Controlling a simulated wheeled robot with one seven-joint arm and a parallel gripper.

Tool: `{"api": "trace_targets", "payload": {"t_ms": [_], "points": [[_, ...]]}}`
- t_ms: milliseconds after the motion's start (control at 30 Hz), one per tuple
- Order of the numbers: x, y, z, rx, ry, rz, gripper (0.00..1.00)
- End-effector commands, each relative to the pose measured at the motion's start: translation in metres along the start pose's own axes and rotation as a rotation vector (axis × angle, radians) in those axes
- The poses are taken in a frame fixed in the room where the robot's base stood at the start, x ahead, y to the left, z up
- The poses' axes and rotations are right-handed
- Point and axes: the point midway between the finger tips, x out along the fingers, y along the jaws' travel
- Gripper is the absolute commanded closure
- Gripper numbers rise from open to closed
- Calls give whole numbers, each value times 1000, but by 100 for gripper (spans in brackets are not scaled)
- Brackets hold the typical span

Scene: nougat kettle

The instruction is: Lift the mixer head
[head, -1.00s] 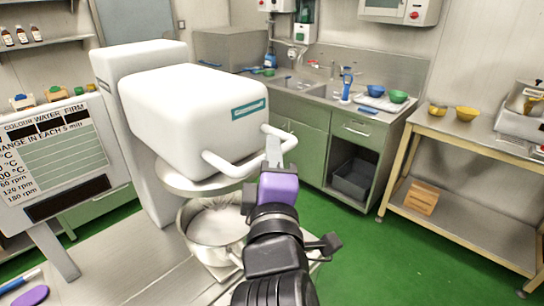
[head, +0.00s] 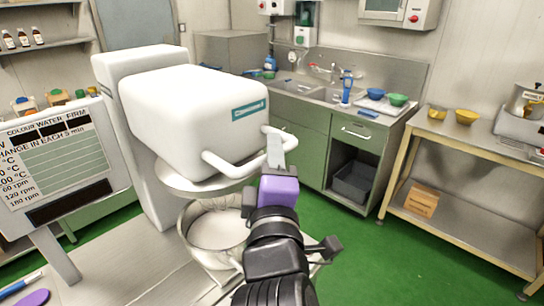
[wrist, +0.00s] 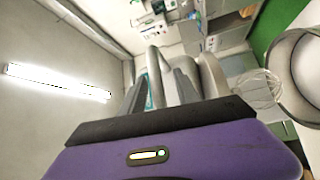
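The white mixer head (head: 190,115) is level over the steel bowl (head: 187,232) in the head view. A white loop handle (head: 230,168) projects from its front. My gripper (head: 275,150), with a purple body, is at the right end of this handle. In the wrist view, the two grey fingers of my gripper (wrist: 160,88) stand apart, with the handle bar (wrist: 154,68) showing between them. They look open around it; firm contact is not visible. The bowl (wrist: 284,75) and a wire whisk (wrist: 258,88) show at the right of the wrist view.
A display panel (head: 65,155) stands left of the mixer. A green sink cabinet (head: 305,140) is behind it, with bowls and a blue bottle on its counter. A metal table (head: 470,140) stands at the right. Green floor (head: 370,250) lies open between.

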Motion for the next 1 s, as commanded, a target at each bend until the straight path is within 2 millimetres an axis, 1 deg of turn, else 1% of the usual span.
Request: {"api": "trace_targets", "payload": {"t_ms": [133, 400, 500, 667, 933, 1000], "points": [[-14, -2, 0, -1, 1, 0, 62], [-58, -3, 0, 0, 2, 0, 62], [-69, -2, -1, 0, 3, -1, 62], [-77, -1, 0, -1, 1, -1, 62], [-78, -1, 0, -1, 1, -1, 62], [-78, -5, 2, 3, 1, -6, 62]]}}
